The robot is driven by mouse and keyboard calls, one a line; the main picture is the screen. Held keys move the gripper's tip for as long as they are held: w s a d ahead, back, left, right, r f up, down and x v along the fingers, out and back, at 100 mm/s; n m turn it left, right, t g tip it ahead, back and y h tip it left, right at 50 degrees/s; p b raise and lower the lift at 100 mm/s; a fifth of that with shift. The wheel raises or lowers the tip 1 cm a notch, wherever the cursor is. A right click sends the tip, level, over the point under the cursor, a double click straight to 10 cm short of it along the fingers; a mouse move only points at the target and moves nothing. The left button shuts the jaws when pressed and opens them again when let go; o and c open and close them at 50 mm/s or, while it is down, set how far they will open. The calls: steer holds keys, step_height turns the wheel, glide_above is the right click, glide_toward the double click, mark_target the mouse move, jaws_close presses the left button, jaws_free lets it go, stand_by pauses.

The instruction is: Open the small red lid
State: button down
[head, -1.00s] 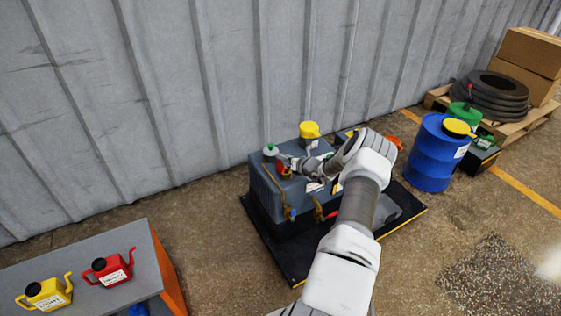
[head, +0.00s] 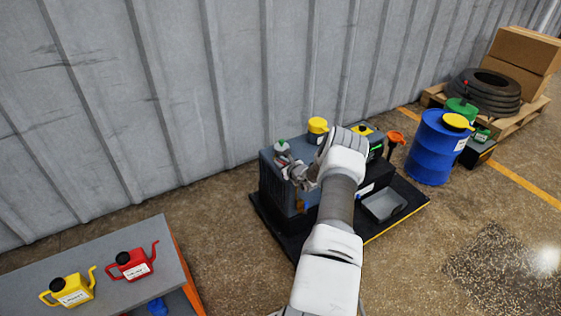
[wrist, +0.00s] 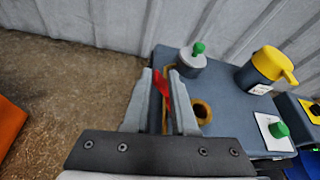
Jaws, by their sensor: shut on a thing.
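The small red lid (wrist: 162,88) stands on edge between my fingers in the wrist view. My gripper (wrist: 163,76) is shut on it, with one finger on either side. To the right of the lid, an open round hole with a yellow-orange rim (wrist: 202,110) shows on top of the grey machine (wrist: 226,88). The right finger covers part of that rim. In the head view my gripper (head: 286,166) is over the left part of the machine (head: 275,192), and my wrist and arm hide much of the machine's top. The lid cannot be made out there.
A grey cap with a green knob (wrist: 191,62) stands close beyond my fingers. A yellow-topped container (wrist: 268,68) is farther right. In the head view, a bench (head: 185,268) with yellow and red cans is at lower left, and a blue drum (head: 432,150) stands right.

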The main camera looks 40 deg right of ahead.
steer(key=shift+w+a+f+n+h+b, duration=0.15)
steer(key=shift+a+f, duration=0.15)
steer(key=shift+f, duration=0.2)
steer(key=shift+s+a+f+n+h+b, duration=0.1)
steer(key=shift+a+f+b, duration=0.1)
steer(key=shift+a+f, duration=0.25)
steer(key=shift+w+a+f+n+h+b, duration=0.1)
steer(key=shift+a+f+n+b, duration=0.1)
steer(key=shift+f, duration=0.4)
steer(key=shift+s+d+f, duration=0.1)
steer(key=shift+s+f, duration=0.1)
steer(key=c, duration=0.9)
jaws_free()
steer(key=shift+f, duration=0.1)
steer(key=p+v, duration=0.2)
steer(key=v, duration=0.3)
steer(key=p+v, duration=0.2)
steer(key=v, duration=0.4)
steer(key=p+v, duration=0.2)
steer(key=v, duration=0.4)
steer(key=shift+r, duration=0.35)
